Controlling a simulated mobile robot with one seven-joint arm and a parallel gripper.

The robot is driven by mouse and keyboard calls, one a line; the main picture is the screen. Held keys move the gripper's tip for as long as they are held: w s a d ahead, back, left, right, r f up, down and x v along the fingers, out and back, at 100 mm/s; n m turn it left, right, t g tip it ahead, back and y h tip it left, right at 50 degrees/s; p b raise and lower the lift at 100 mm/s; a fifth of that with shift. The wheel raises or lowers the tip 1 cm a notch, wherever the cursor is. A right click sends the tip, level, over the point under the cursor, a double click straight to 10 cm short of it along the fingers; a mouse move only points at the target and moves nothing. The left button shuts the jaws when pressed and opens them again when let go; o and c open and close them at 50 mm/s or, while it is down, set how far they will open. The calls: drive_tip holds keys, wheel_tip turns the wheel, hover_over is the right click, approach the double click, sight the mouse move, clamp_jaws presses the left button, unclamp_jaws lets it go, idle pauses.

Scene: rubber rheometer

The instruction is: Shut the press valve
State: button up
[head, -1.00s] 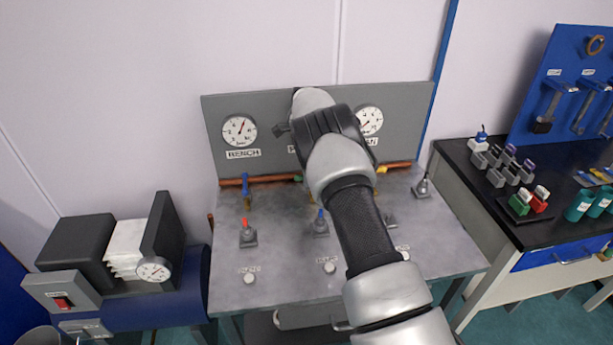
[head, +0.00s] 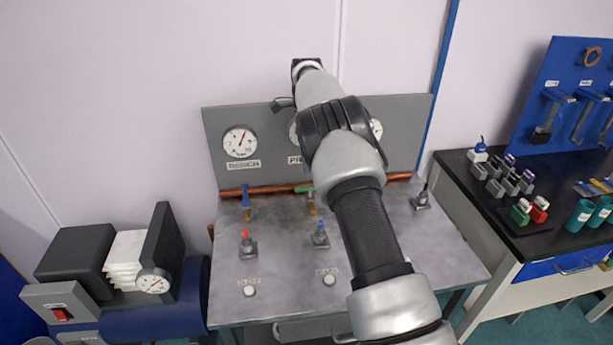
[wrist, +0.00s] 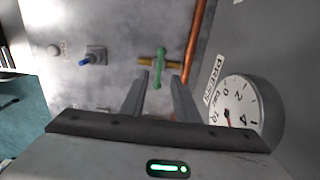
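The press valve has a green handle (head: 304,189) on a brass body, below the PRESS gauge, which my arm partly covers in the head view. In the wrist view the green handle (wrist: 160,66) lies crosswise to its brass body (wrist: 145,62). My gripper (wrist: 163,82) is open and empty, its two fingers apart and pointing towards the valve. The handle shows between and beyond the fingertips; I cannot tell whether they touch it. In the head view my arm hides the fingers. The PRESS gauge (wrist: 237,107) is right of the fingers in the wrist view.
A blue-handled valve (head: 246,192) stands left, under the BENCH gauge (head: 240,142), its handle along its body. Red-tipped (head: 246,243) and blue-tipped (head: 320,236) toggles stand in front. A copper pipe (wrist: 195,45) runs along the panel's foot. My arm covers the bench's right part.

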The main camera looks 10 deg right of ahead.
wheel_tip(320, 180, up, 7)
drive_tip(key=p, duration=0.1)
idle(0.3)
